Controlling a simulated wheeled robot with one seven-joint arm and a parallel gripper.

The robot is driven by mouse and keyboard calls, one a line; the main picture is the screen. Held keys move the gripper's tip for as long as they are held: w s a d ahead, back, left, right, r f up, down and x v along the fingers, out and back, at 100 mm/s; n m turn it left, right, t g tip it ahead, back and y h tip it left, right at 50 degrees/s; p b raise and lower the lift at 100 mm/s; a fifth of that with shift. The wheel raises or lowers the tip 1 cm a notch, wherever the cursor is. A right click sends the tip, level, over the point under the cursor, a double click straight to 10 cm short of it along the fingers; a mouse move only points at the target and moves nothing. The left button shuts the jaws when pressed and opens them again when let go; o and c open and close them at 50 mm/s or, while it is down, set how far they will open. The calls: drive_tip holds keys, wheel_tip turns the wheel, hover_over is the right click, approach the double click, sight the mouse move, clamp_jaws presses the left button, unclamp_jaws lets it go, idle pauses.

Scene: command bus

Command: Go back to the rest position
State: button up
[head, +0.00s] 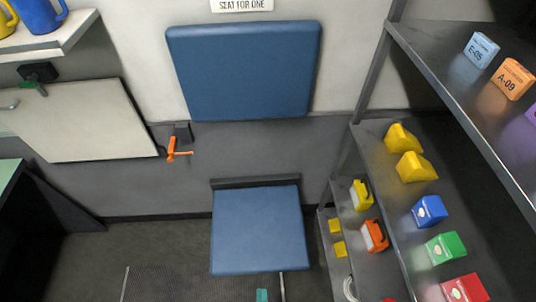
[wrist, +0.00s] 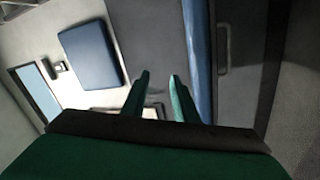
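My gripper (wrist: 159,80) shows in the wrist view with two dark green fingers pointing away from the camera. The fingers stand apart with nothing between them. In the head view a small teal piece at the bottom edge may be part of my gripper; too little shows to tell. The blue seat (head: 258,230) is folded out below a blue backrest (head: 245,70) on the wall. A blue pad also shows at the left of the wrist view (wrist: 90,54), and a blue panel edge (wrist: 197,60) is close by the right finger.
Grey shelves (head: 440,75) on the right hold labelled boxes, yellow wedges (head: 415,167) and blue, green and red boxes. Mugs (head: 38,14) stand top left. The floor (head: 165,255) left of the seat looks clear.

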drive_tip(key=s+d+r+m+g, duration=0.1)
drive_tip(key=r+m, duration=0.6)
drive_tip(key=r, duration=1)
drive_tip(key=s+d+r+m+g+h, duration=0.1)
drive_tip(key=s+r+m+g, duration=0.2)
drive_tip(key=r+m, duration=0.4)
wheel_tip(320, 180, up, 10)
drive_tip(key=shift+s+d+f+m+g, duration=0.15)
drive_tip(key=shift+s+m+g, duration=0.15)
drive_tip(key=shift+s, duration=0.2)
idle(0.6)
